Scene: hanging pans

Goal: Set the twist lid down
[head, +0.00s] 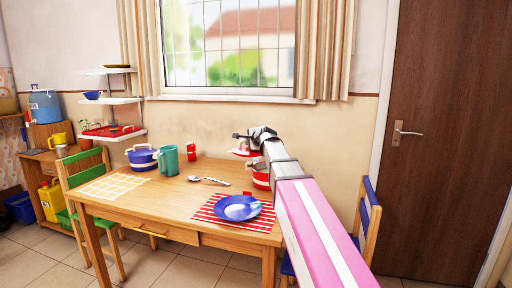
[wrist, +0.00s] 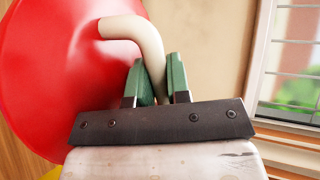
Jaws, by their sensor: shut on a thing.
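The twist lid is a round red lid with a curved cream handle. It fills the left of the wrist view (wrist: 60,80), tilted on edge in that picture. My gripper (wrist: 160,82) is shut on the cream handle, with a green fingertip on each side of it. In the head view, the red lid (head: 242,153) shows small beneath my gripper (head: 246,140), above the back right of the wooden table (head: 170,210). A red and white pot (head: 260,178) stands just below and right of it, partly hidden by my arm. I cannot tell the gap beneath the lid.
A blue plate (head: 237,208) lies on a red striped mat (head: 262,222). A spoon (head: 210,180), teal mug (head: 168,161), blue pot (head: 141,158) and red can (head: 191,151) are on the table. Bare wood shows between the yellow checked mat (head: 112,186) and the striped mat.

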